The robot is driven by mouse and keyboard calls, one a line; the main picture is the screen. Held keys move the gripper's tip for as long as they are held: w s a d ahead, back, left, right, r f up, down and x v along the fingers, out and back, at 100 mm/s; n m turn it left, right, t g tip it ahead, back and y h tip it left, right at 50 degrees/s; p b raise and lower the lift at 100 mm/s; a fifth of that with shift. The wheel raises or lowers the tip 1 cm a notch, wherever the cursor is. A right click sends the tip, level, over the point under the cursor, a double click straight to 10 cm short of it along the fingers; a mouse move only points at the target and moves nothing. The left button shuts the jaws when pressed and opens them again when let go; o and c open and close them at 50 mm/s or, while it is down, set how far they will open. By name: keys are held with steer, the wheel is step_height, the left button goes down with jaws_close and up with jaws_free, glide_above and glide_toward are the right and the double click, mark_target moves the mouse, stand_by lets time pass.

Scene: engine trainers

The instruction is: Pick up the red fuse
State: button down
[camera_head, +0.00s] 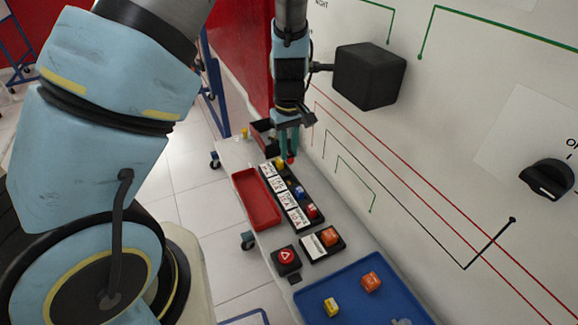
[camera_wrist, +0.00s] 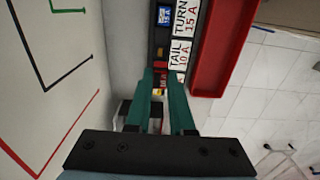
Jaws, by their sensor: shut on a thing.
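The red fuse (camera_head: 291,160) shows at the fingertips of my gripper (camera_head: 290,155). In the wrist view, the red fuse (camera_wrist: 159,86) sits between the two teal fingers of my gripper (camera_wrist: 160,78), which are shut on it. The fingers hide part of it. My gripper points down over the far end of the black fuse block (camera_head: 292,214), which has white labels along its side. I cannot tell whether the fuse is clear of the block. A yellow fuse (camera_head: 280,163), a blue fuse (camera_head: 299,192) and another red fuse (camera_head: 312,211) sit in the block.
A red tray (camera_head: 250,183) lies left of the block. A relay holder with an orange block (camera_head: 329,237), a red button (camera_head: 287,256) and a blue tray (camera_head: 385,283) with small blocks are nearer. The upright panel (camera_head: 450,130), with a protruding black box (camera_head: 369,76), borders the right side.

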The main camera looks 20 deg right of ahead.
step_height(320, 180, up, 20)
steer(key=b, duration=0.2)
step_height(320, 180, up, 6)
steer(key=p, duration=0.6)
glide_above(289, 152)
stand_by(0.4)
stand_by(1.4)
